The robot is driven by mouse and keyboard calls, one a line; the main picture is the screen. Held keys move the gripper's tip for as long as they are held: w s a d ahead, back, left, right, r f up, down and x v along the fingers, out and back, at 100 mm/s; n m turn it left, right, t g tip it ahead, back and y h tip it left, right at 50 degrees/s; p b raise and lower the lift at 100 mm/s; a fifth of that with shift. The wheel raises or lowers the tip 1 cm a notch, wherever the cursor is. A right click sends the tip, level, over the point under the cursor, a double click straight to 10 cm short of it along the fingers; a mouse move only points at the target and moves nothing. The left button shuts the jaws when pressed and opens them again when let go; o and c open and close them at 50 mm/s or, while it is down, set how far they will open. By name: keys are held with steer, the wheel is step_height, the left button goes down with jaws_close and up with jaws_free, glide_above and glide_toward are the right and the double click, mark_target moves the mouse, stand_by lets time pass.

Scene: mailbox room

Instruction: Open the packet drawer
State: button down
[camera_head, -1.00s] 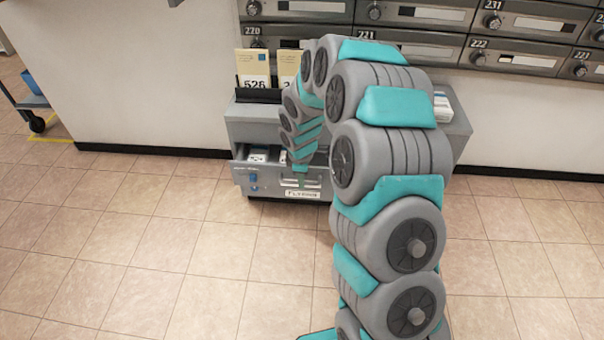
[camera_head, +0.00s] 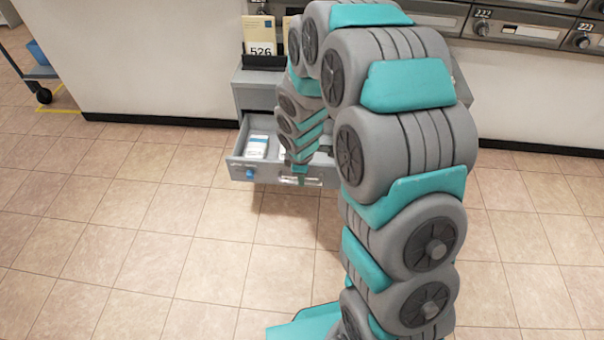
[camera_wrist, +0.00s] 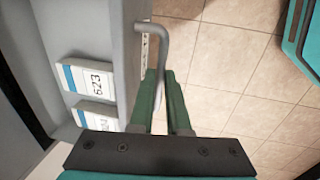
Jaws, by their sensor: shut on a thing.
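The grey packet drawer (camera_head: 268,175) is pulled out from the low cabinet (camera_head: 258,96), with white and blue packets (camera_head: 256,146) showing inside. My gripper (camera_head: 300,179) is at the drawer front, largely hidden behind my arm in the head view. In the wrist view, the green fingers of my gripper (camera_wrist: 163,78) are shut on the bent grey drawer handle (camera_wrist: 162,42). The drawer (camera_wrist: 113,45) lies on the left there, holding a packet marked 623 (camera_wrist: 95,79) and another below it (camera_wrist: 97,115).
Tiled floor (camera_head: 150,230) is clear in front of the drawer. A card marked 526 (camera_head: 261,38) stands on the cabinet. Mailboxes (camera_head: 525,28) line the wall above right. A cart with a blue bin (camera_head: 38,52) is at the far left.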

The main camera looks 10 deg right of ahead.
steer(key=c, duration=0.9)
jaws_free()
steer(key=r, duration=0.2)
steer(key=s+r, duration=0.1)
steer(key=r, duration=0.4)
steer(key=shift+s+a+r, duration=0.15)
steer(key=shift+a+r, duration=0.1)
steer(key=shift+r, duration=0.1)
steer(key=shift+r, duration=0.1)
steer(key=s+d+r+m+g+p, duration=0.1)
steer(key=s+r+m, duration=0.4)
steer(key=s, duration=0.5)
steer(key=s+d+r+m+g+p, duration=0.1)
steer(key=s+r+m, duration=0.3)
steer(key=s, duration=0.7)
steer(key=s+d+r+m+g+p, duration=0.1)
steer(key=s+r+m, duration=0.4)
steer(key=s+r, duration=0.3)
steer(key=shift+s+r+m+g+y+p, duration=0.1)
steer(key=shift+s+m+g+y+p, duration=0.25)
steer(key=shift+s, duration=1.1)
